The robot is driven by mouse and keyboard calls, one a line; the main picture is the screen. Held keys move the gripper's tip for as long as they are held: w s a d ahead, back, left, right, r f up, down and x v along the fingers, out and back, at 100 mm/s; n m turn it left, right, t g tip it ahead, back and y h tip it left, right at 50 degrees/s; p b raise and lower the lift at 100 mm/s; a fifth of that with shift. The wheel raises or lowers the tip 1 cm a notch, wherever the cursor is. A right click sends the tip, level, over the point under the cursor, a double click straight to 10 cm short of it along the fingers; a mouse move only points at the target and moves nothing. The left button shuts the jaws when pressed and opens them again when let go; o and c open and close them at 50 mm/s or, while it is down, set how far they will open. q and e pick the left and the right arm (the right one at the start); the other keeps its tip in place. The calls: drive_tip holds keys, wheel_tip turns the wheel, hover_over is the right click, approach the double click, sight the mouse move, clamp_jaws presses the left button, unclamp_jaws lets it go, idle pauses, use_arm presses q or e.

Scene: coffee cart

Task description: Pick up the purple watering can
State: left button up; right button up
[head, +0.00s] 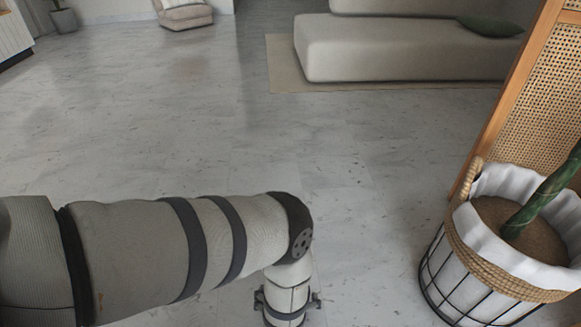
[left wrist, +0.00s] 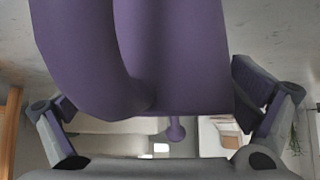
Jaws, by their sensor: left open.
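The purple watering can (left wrist: 180,50) fills the upper middle of the left wrist view, very close to the camera. Its smooth body and a thick curved part show, and a thin stem with a small knob points downward in the picture. The rest is cut off by the frame's top edge. My left gripper (left wrist: 155,95) is open, with one finger on each side of the can. I cannot tell whether either finger touches it. In the head view my left arm comes in from the left and bends down; its gripper and the can do not show there. My right gripper is not in view.
A plant basket with a white liner (head: 465,285) stands at the right, beside a wooden cane panel (head: 543,95). A pale sofa (head: 400,52) on a rug (head: 285,72) is at the back. The floor (head: 150,130) between is clear.

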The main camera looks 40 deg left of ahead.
use_arm(q)
drive_tip(key=shift+w+a+f, duration=0.2)
drive_tip(key=shift+w+f, duration=0.05)
drive_tip(key=shift+f, duration=0.15)
drive_tip(key=shift+r, duration=0.15)
drive_tip(key=shift+c, duration=0.8)
drive_tip(key=c, duration=1.4)
drive_tip(key=shift+r, duration=0.1)
